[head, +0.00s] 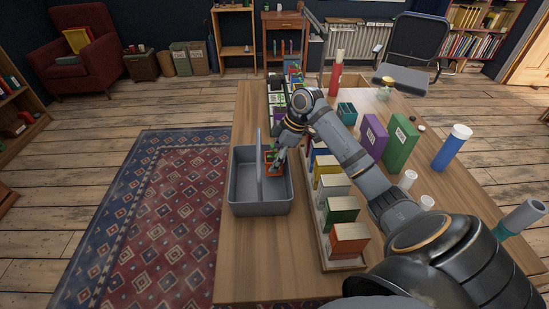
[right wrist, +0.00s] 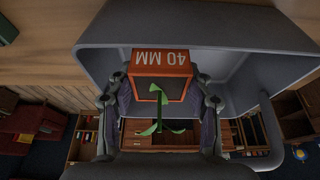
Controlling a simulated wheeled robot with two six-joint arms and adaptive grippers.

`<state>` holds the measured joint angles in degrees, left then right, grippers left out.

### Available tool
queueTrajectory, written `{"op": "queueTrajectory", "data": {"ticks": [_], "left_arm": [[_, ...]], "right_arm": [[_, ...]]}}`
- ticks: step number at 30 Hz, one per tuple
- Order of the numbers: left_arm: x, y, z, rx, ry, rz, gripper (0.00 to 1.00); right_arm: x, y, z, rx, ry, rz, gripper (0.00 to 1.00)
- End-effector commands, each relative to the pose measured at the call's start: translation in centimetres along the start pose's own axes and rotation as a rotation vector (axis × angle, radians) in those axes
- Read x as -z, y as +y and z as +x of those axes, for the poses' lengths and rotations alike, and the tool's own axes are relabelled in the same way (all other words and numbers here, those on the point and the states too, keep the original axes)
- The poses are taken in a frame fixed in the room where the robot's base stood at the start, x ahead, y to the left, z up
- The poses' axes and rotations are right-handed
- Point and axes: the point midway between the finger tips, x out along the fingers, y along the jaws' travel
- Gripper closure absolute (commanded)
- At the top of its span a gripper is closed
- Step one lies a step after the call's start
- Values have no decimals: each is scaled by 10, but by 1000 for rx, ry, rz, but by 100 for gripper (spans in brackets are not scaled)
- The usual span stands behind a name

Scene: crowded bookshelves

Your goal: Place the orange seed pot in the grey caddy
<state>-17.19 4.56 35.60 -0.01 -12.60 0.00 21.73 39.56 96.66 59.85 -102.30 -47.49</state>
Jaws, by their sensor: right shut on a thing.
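The grey caddy (head: 260,208) stands on the table's left edge, with a raised central handle (head: 258,165) dividing it into two compartments. My right gripper (head: 278,156) reaches over its right compartment and is shut on the orange seed pot (head: 268,168). In the right wrist view, the pot (right wrist: 160,62) is between the two fingers, with "40 MM" on its face and a green seedling (right wrist: 160,110). The caddy's wall (right wrist: 255,35) surrounds it there. I cannot tell whether the pot touches the caddy floor. My left gripper is not in view.
A tray of coloured card boxes (head: 343,262) stands close to the right of the caddy. Purple (head: 371,140) and green (head: 400,145) boxes and a blue bottle (head: 452,147) stand farther right. The table's front left (head: 260,260) is clear.

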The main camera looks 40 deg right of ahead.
Motion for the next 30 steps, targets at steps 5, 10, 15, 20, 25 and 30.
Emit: {"op": "queueTrajectory", "data": {"ticks": [5, 10, 15, 20, 25, 30], "left_arm": [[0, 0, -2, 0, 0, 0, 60], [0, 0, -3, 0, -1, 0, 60], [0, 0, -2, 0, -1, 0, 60], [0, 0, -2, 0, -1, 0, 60], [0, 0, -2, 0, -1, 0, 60], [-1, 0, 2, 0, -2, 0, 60]], "right_arm": [[-2, 0, 5, 1, 0, 1, 87], [-4, 0, 10, 2, 0, 1, 87], [-4, 0, 10, 1, 0, 1, 37], [-4, 0, 10, 1, 0, 1, 26], [-4, 0, 10, 1, 0, 1, 26], [0, 1, 0, -3, 1, -2, 26]]}}
